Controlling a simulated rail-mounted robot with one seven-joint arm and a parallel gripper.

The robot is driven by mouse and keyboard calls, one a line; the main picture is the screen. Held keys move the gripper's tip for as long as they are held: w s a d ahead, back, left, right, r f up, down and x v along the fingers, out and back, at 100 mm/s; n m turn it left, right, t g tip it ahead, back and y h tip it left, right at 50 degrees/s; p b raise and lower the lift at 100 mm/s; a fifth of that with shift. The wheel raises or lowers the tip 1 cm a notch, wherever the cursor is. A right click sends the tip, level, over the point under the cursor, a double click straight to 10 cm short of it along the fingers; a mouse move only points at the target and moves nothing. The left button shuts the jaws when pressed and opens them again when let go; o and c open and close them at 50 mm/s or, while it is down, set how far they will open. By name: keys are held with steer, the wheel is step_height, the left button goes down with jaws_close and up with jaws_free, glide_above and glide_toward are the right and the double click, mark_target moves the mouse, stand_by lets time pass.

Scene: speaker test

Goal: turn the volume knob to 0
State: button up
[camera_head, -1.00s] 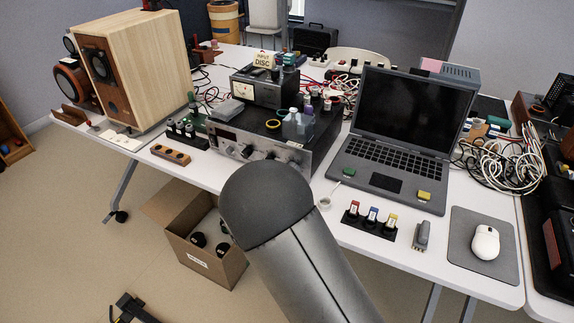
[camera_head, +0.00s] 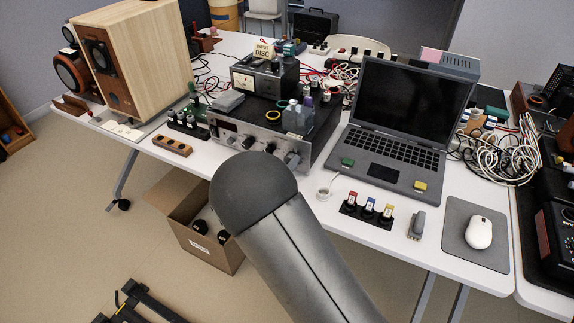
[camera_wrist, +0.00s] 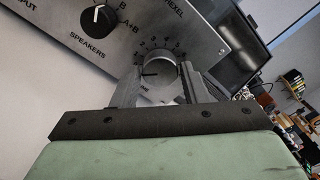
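The volume knob (camera_wrist: 160,73) is a round silver knob with a dark pointer line, on the silver front panel of the amplifier (camera_head: 228,128). Numbers run in an arc above the knob. Its line points left in the wrist view; the number there is unclear. My gripper (camera_wrist: 159,80) has one finger on each side of the knob in the wrist view. I cannot tell whether the fingers touch it.
The black speakers knob (camera_wrist: 98,18) is up and left of the volume knob. Bottles (camera_head: 298,118) and a meter box (camera_head: 262,78) stand on the amplifier. A laptop (camera_head: 392,140) is to the right, a wooden speaker (camera_head: 150,60) to the left. An open carton (camera_head: 213,250) sits below the table.

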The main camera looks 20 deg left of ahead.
steer(key=shift+o, duration=0.8)
steer(key=s+a, duration=0.3)
steer(key=s, duration=1.4)
steer(key=shift+d+r, duration=0.1)
steer(key=shift+d, duration=0.05)
